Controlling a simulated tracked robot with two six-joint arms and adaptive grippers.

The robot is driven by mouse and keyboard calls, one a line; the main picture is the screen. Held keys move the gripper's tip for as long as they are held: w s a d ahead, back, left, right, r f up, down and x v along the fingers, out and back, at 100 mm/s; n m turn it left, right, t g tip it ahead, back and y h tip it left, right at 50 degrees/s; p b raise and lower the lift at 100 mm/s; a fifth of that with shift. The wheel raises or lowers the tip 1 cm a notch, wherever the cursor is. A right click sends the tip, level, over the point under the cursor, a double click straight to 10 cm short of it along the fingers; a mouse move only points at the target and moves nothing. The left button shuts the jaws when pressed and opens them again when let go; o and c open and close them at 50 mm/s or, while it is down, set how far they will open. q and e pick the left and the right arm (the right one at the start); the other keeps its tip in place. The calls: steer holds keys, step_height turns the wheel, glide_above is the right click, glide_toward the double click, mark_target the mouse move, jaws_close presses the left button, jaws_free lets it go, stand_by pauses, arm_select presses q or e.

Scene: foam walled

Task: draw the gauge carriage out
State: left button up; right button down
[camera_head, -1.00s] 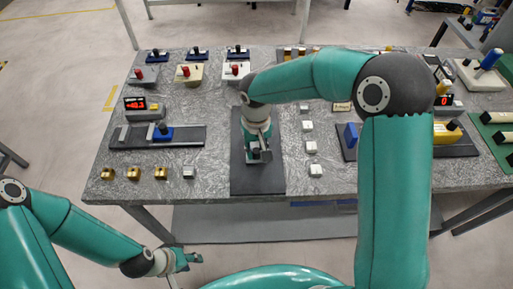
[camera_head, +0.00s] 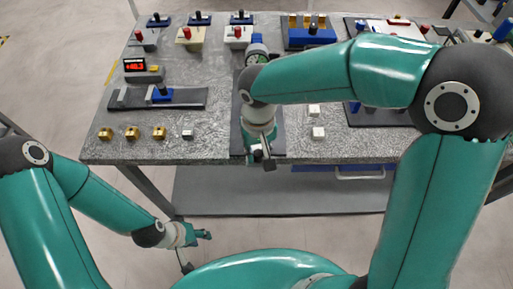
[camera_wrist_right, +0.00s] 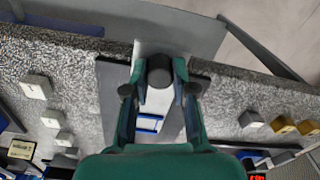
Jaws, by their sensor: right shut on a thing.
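My right gripper (camera_head: 262,158) is at the table's front edge, above the near end of a dark board (camera_head: 278,140). In the right wrist view its fingers (camera_wrist_right: 159,78) are closed around a black round knob (camera_wrist_right: 158,70). The knob stands over a light grey strip (camera_wrist_right: 172,118) that runs along the dark board. A blue and white part (camera_wrist_right: 150,124) sits on that strip. A round dial gauge (camera_head: 257,56) shows behind my right forearm, which hides much of the board. My left gripper (camera_head: 196,250) hangs empty in front of the table, its fingers apart.
Gold blocks (camera_head: 132,133) and a small silver block stand at the table's left front. Behind them are a dark rail with a blue slider (camera_head: 161,94) and a red display (camera_head: 134,65). White blocks (camera_head: 318,133) stand right of the board. A grey shelf (camera_head: 220,190) lies below.

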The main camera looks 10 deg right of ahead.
steer(key=c, duration=0.9)
jaws_free()
steer(key=shift+c, duration=0.2)
step_height(320, 180, up, 12)
